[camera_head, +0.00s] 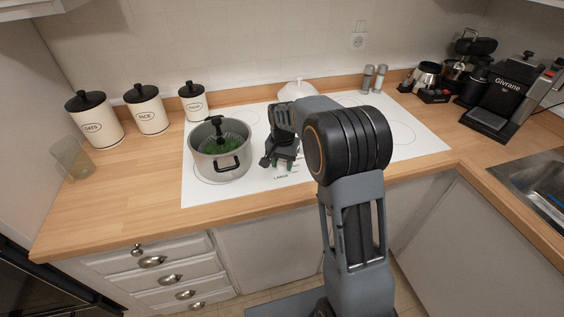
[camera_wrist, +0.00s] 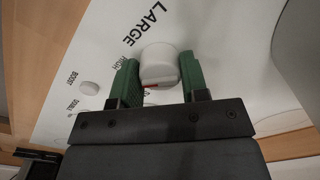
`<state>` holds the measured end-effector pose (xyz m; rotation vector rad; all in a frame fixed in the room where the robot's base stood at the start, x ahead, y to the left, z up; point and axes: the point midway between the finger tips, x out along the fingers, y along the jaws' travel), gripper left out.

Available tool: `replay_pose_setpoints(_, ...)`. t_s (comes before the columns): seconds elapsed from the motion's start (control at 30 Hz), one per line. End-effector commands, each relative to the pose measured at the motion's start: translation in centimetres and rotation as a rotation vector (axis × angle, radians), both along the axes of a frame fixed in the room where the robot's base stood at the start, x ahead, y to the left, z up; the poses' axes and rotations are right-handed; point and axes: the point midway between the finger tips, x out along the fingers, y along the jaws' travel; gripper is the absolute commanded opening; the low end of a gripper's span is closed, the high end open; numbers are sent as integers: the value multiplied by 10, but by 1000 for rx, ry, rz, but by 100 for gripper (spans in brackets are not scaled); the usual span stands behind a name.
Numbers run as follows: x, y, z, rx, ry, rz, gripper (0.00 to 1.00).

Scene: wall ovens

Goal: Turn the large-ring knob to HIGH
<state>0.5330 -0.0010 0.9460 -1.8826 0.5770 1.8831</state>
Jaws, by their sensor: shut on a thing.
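The large-ring knob (camera_wrist: 159,65) is a white round knob below the printed word LARGE in the wrist view. My gripper (camera_wrist: 155,82) has its two green fingers on either side of the knob, shut on it. A red mark shows at the knob's lower edge, close to the gripper body. The label HIGH (camera_wrist: 118,61) is printed to the left of the knob, partly beside the left finger. Other labels around the knob are hidden by my gripper. In the head view my gripper (camera_head: 283,163) reaches down to the front middle of the white cooktop (camera_head: 205,195).
A lidded pot (camera_head: 222,160) with green contents stands on the cooktop, just left of my gripper. Small buttons (camera_wrist: 89,88) marked BOOST and DOUBLE sit left of the knob. Canisters (camera_head: 146,115) stand at the back left. A white lidded dish (camera_head: 297,89) is behind my arm.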

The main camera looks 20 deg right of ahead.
Motion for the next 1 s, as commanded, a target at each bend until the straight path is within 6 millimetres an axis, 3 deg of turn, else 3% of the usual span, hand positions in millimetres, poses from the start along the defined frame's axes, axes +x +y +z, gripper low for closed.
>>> replay_pose_setpoints(0.4, 0, 0, 1, 0, -2, -179, 17)
replay_pose_setpoints(0.97, 0, 0, 1, 1, -2, -208, 17)
replay_pose_setpoints(1.0, 0, 0, 1, 1, -2, -208, 42)
